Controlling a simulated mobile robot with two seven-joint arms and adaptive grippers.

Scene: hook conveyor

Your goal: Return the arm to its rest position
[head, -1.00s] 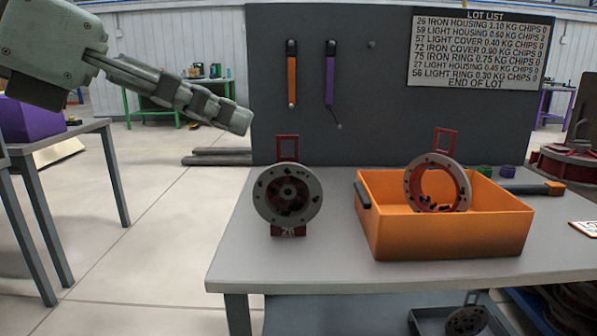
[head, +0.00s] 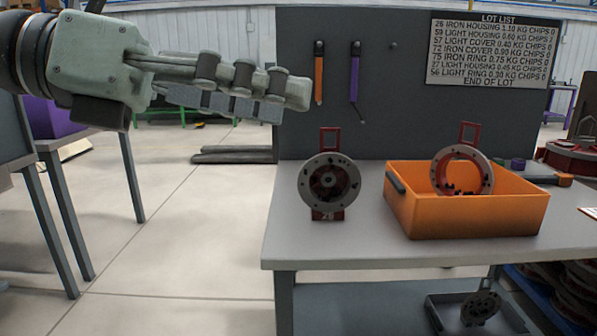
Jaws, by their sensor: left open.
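My left gripper (head: 296,103) comes in from the left in the head view. It is in the air, left of and above the grey table (head: 330,250), with nothing held in it. Its fingers are open, seen from the side. A round grey and dark red housing (head: 329,182) stands upright on the table, below and right of the gripper. A tag under it seems to read 26. A grey and red ring (head: 462,172) stands inside the orange bin (head: 470,218). My right gripper is not in view.
A dark board (head: 400,130) behind the table carries an orange tool (head: 319,75), a purple tool (head: 354,72) and a lot list (head: 488,48). Another dark part (head: 480,308) sits on the lower shelf. Open floor lies left of the table.

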